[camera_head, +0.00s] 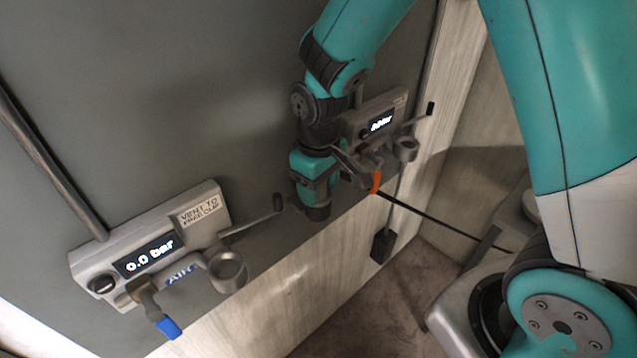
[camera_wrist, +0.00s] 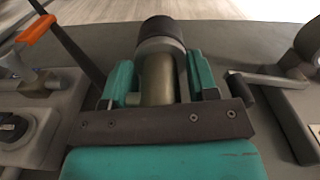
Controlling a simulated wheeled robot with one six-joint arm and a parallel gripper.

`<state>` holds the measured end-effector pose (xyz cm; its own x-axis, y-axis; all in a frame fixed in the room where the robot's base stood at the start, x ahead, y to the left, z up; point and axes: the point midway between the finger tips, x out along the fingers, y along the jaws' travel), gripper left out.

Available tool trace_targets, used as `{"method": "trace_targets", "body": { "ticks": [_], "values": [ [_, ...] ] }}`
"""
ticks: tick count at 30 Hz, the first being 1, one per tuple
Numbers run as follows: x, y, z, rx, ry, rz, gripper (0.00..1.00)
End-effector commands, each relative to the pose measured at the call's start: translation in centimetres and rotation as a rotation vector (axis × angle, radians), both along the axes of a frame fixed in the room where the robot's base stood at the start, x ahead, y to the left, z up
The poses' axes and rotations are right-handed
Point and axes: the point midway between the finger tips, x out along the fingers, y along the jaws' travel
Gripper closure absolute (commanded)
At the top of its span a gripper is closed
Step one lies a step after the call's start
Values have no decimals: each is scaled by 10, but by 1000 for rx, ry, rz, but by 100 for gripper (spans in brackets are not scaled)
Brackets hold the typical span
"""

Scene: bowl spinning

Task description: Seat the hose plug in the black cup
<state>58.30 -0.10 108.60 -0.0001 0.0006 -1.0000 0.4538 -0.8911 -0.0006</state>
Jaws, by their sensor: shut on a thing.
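My gripper (camera_head: 314,190) is between the two wall panels, in front of the grey wall. In the wrist view its teal fingers (camera_wrist: 160,82) are shut on the hose plug (camera_wrist: 157,78), a brass-coloured cylinder with a grey ring and a black end pointing away. The plug's dark end (camera_head: 318,213) shows below the fingers in the head view. A similar cup (camera_head: 405,150) is on the right panel. I cannot tell from colour which is the black cup. Both cups' insides are mostly hidden.
The left panel (camera_head: 205,195) reads 0.0 bar and has a blue lever (camera_head: 168,327) and a dark-tipped handle (camera_head: 277,203) reaching toward my gripper. The right panel (camera_head: 357,122) has an orange lever (camera_head: 375,182) close beside my gripper. A black hose (camera_head: 440,225) runs right.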

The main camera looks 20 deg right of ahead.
Motion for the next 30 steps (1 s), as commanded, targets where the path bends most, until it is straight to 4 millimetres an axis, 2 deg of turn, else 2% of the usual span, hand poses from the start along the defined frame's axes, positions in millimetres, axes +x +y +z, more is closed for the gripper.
{"method": "trace_targets", "body": {
  "ticks": [8, 9, 12, 23, 26, 30],
  "values": [
    [0, 0, -1, 0, -1, 0, 73],
    [0, 0, -1, 0, -1, 0, 39],
    [0, 0, -1, 0, -1, 0, 17],
    [0, 0, 4, 0, -3, 0, 17],
    [1, 0, 16, 2, -6, 0, 17],
    [2, 0, 46, 3, -10, 0, 17]
  ]
}}
